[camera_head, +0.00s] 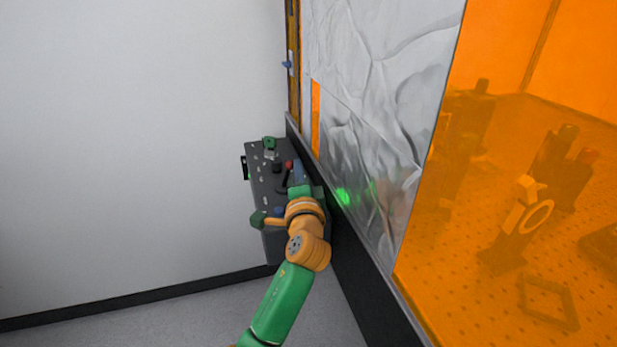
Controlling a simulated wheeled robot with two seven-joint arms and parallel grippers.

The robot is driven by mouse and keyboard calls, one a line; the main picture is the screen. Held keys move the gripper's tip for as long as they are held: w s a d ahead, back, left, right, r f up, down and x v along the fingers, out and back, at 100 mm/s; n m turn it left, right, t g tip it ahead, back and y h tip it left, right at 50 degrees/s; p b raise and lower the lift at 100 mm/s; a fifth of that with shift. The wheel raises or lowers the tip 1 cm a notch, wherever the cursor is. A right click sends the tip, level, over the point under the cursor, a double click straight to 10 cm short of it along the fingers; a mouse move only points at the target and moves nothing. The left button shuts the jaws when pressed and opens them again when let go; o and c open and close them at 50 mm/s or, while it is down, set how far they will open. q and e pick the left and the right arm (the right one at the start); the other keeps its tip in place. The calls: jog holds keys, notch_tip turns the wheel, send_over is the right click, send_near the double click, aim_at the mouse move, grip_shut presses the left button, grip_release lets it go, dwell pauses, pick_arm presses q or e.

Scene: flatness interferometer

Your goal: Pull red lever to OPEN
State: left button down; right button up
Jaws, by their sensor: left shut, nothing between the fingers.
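A dark control box (262,185) with white labels stands against the wall beside the enclosure. A small red knob (289,165) shows on its upper right part, with a dark stem below it; I take this as the red lever. My left gripper (297,171), at the end of a green and orange arm, is shut and empty. It is just right of the red knob in the picture; I cannot tell whether they touch. My wrist covers the lower right part of the box, and the OPEN marking is not readable. My right gripper is not in view.
A green part (269,143) sits at the box's top edge, and another green piece (258,219) is by its left side. A silvery foil panel (375,100) and an orange see-through window (530,200) stand close on the right. Clear floor (180,315) lies lower left.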

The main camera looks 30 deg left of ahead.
pick_arm(q)
jog(key=n, duration=0.1)
jog(key=s+a+n+b, duration=0.1)
jog(key=n, duration=0.1)
jog(key=shift+s+y, duration=0.15)
jog(key=shift+y, duration=0.15)
jog(key=n, duration=0.1)
jog(key=s+a+n+b, duration=0.1)
jog(key=n+b, duration=0.1)
jog(key=shift+s+a+r+n+y, duration=0.1)
jog(key=shift+s+a+n+y, duration=0.1)
jog(key=shift+s+n+y, duration=0.15)
jog(key=shift+w+r, duration=0.1)
jog(key=shift+r, duration=0.1)
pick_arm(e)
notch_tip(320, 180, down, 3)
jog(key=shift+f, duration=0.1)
pick_arm(q)
jog(key=shift+f, duration=0.1)
